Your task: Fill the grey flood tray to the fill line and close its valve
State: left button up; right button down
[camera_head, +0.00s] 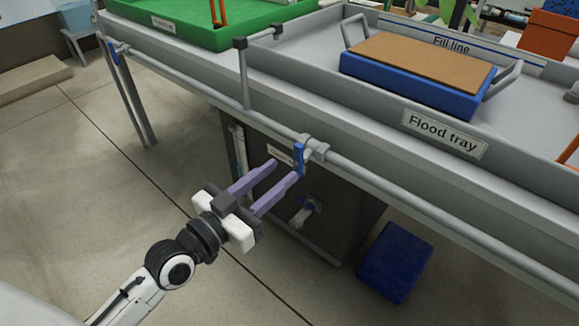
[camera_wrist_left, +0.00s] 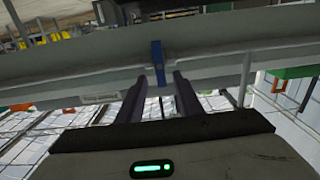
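The grey flood tray (camera_head: 440,146) carries a "Flood tray" label on its front wall and a "Fill line" mark (camera_head: 452,44) on its back wall. I cannot make out water in it. A valve with a blue lever (camera_head: 299,158) sits on the grey pipe along the tray's front. The lever stands upright, across the pipe. My left gripper (camera_head: 284,171) is open and empty just in front of the lever. In the left wrist view the lever (camera_wrist_left: 157,60) shows beyond and between the fingertips (camera_wrist_left: 160,78); contact cannot be told. My right gripper is out of view.
A blue block with a brown top and grey handles (camera_head: 418,65) sits in the flood tray. A green tray (camera_head: 225,36) stands to the left, with another blue lever (camera_head: 115,54) below it. A dark cabinet (camera_head: 335,222) and blue box (camera_head: 395,262) stand below.

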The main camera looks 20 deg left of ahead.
aim_at(296, 160)
pick_arm(q)
jog(key=shift+x, duration=2.3)
grip_shut()
